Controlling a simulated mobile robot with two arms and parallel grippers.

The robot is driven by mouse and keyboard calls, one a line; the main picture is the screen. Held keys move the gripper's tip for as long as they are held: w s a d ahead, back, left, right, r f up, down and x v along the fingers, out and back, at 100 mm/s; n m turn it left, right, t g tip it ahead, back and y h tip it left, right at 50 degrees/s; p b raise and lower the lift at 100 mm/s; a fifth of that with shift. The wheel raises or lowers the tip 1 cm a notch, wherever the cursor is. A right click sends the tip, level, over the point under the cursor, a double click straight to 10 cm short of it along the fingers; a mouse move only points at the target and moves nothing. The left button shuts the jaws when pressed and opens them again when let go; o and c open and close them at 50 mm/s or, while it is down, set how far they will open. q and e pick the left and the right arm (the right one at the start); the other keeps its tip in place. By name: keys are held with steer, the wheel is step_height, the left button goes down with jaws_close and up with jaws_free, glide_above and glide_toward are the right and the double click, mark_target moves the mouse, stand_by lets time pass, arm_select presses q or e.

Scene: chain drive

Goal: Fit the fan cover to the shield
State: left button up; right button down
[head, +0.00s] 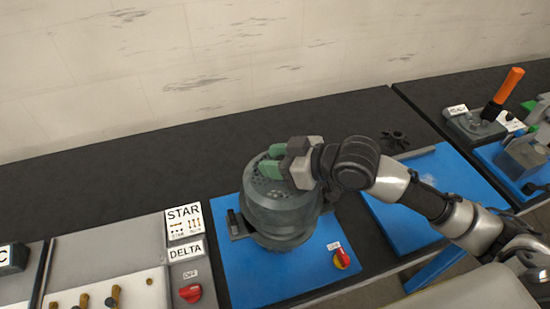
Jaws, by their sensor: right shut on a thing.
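A dark grey motor-like body (282,215) stands upright on a blue base plate. A round grey cover with small holes (262,190) sits at its top; I take this for the fan cover, and I cannot tell where it ends and the shield begins. My right gripper (272,163), with green fingertips, is shut on the cover's upper edge from the back right. The gripper hides part of the top. I cannot tell whether the cover is fully seated. My left gripper is not in view.
A grey switch panel with STAR and DELTA labels (184,222) is at the left. A black fan-shaped part (394,139) lies behind a second blue plate (445,168). The black bench top at back left is clear.

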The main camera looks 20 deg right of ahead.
mark_target(276, 183)
steer(key=shift+r+p, duration=0.1)
steer(key=shift+p, duration=0.75)
stand_by(1.2)
steer(key=shift+f+b, duration=2.1)
steer(key=shift+f, duration=1.45)
steer(key=c, duration=0.6)
jaws_free()
steer(key=shift+f, duration=0.1)
steer(key=shift+s, duration=0.1)
steer(key=b+v, duration=0.2)
steer(key=v, duration=0.6)
steer(key=shift+s+d+b, duration=0.2)
steer(key=shift+d+b, duration=0.15)
steer(key=shift+b, duration=0.05)
steer(key=shift+v, duration=1)
